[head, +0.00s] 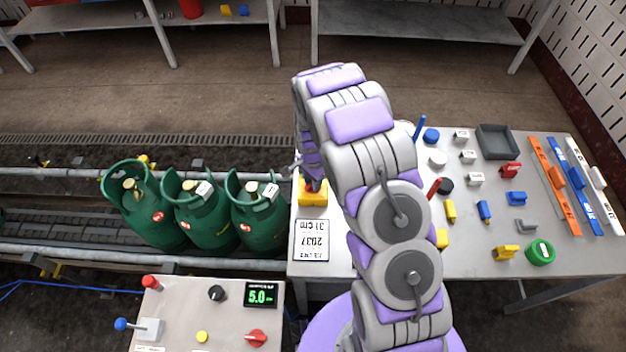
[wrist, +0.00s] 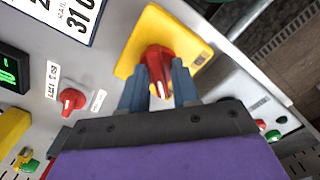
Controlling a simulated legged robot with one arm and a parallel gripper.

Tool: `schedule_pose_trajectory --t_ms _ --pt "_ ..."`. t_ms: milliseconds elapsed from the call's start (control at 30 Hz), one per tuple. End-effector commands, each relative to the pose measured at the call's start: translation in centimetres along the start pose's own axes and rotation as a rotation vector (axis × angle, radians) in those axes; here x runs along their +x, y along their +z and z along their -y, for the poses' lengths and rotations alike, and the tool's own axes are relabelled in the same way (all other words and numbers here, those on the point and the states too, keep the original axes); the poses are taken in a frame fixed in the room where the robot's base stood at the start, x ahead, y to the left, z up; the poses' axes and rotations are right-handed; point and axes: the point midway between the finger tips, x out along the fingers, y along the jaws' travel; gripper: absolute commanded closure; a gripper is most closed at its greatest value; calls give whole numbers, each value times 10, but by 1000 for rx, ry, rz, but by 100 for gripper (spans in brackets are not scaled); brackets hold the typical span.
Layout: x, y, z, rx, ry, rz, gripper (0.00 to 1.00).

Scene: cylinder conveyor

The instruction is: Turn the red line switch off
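A red rotary switch handle (wrist: 160,70) with a white mark stands on a yellow plate (wrist: 192,44) in the wrist view. My gripper (wrist: 160,86) has its two blue-grey fingers close on both sides of the handle and looks shut on it. In the head view the yellow switch box (head: 313,196) is at the left end of the white table, and my gripper (head: 312,182) is down on it, largely hidden by my arm. A second red knob (wrist: 72,98) with small labels sits to the left in the wrist view, clear of my fingers; it shows on the front panel (head: 257,338).
The front panel (head: 180,318) carries knobs, buttons and a green 5.0 display (head: 261,293). Green gas cylinders (head: 258,222) stand on the conveyor left of the switch box. A sign (head: 312,240) lies nearby. Many small coloured parts cover the table (head: 470,245) at right.

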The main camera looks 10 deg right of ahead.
Motion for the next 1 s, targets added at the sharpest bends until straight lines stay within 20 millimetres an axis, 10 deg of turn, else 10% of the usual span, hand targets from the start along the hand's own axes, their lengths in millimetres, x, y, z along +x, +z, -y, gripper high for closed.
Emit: schedule_pose_trajectory --t_ms 467,1000 --pt "-9 -1 0 -1 -1 -1 60" --pt "-121 0 2 -1 -2 -3 60"
